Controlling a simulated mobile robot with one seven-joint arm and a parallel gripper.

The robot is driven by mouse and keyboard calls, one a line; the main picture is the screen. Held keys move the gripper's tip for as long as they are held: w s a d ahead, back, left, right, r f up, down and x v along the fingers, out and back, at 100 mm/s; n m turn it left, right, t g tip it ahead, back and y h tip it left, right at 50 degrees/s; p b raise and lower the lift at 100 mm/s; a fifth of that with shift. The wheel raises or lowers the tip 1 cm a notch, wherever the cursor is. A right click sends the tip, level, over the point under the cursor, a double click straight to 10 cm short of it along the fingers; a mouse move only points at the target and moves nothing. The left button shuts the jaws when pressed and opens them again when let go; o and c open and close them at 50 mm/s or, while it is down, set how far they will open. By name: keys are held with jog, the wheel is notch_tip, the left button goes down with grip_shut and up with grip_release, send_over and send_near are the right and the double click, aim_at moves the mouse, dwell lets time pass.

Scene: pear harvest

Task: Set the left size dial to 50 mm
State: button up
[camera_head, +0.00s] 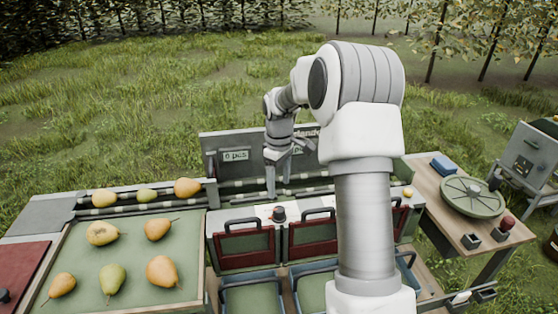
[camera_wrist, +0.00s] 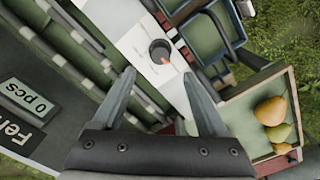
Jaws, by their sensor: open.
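The left size dial (camera_head: 279,213) is a small dark round knob on a white strip (camera_head: 262,212) between two red-fronted chutes. In the wrist view the dial (camera_wrist: 160,51) shows an orange pointer mark; the scale marks around it are too small to read. My gripper (camera_head: 279,187) is open and empty, pointing down above and just behind the strip. In the wrist view its two fingers (camera_wrist: 159,73) are spread, and the dial appears just beyond and between their tips, apart from both. No other dial can be made out; my arm hides part of the strip.
A green-lined tray (camera_head: 85,265) with several pears lies left. Pears sit on the roller conveyor (camera_head: 166,203) behind it. A grey panel with a "0 pcs" display (camera_head: 236,155) stands behind the gripper. Crates (camera_head: 252,296) stand in front; a wooden side table (camera_head: 435,199) is right.

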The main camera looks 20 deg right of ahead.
notch_tip(320, 180, up, 8)
dwell(0.6)
